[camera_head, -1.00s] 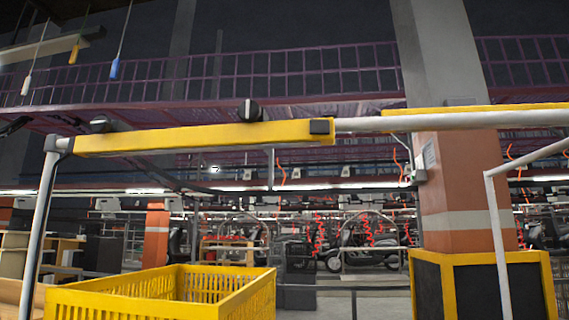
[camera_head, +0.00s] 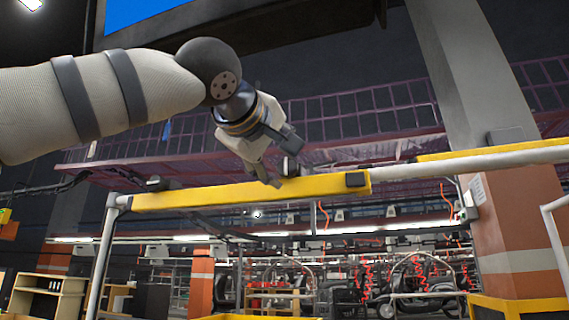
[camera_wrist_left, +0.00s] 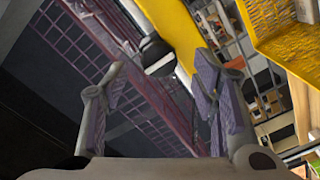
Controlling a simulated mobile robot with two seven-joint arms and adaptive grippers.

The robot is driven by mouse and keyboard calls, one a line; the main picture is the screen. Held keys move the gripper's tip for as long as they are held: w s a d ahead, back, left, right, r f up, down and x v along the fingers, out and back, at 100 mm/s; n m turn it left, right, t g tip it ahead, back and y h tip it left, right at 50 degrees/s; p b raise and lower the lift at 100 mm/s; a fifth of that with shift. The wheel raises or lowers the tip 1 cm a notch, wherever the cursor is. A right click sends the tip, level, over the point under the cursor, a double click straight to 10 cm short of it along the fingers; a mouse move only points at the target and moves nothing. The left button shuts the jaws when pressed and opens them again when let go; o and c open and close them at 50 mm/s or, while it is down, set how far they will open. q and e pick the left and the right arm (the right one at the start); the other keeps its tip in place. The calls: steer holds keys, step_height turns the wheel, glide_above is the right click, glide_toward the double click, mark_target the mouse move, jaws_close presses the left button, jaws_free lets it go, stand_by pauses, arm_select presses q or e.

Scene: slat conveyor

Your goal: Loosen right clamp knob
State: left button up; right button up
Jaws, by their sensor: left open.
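The right clamp knob (camera_head: 290,167) is a small black knob with a light stripe on top of the yellow guard bar (camera_head: 240,193). The left clamp knob (camera_head: 158,184) sits farther left on the same bar. My left gripper (camera_head: 280,166) comes down from the upper left and overlaps the right knob's left side in the head view. In the left wrist view, my open gripper (camera_wrist_left: 160,72) has a black knob (camera_wrist_left: 155,54) with a pale face ahead, between and beyond its fingertips. No contact can be made out. My right gripper is not in view.
A white rail (camera_head: 430,170) extends right from the bar, and a white post (camera_head: 101,255) supports its left end. A concrete and orange pillar (camera_head: 502,220) stands at the right. A purple walkway (camera_head: 330,118) runs behind.

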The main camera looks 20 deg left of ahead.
mark_target(287, 168)
arm_select(q)
steer(key=shift+w, duration=1.2)
steer(key=c, duration=1.2)
steer(key=shift+o, duration=0.2)
steer(key=n, duration=1.3)
steer(key=shift+r+n, duration=0.1)
steer(key=shift+n, duration=0.3)
steer(key=shift+s+n, duration=0.1)
steer(key=shift+n, duration=1.9)
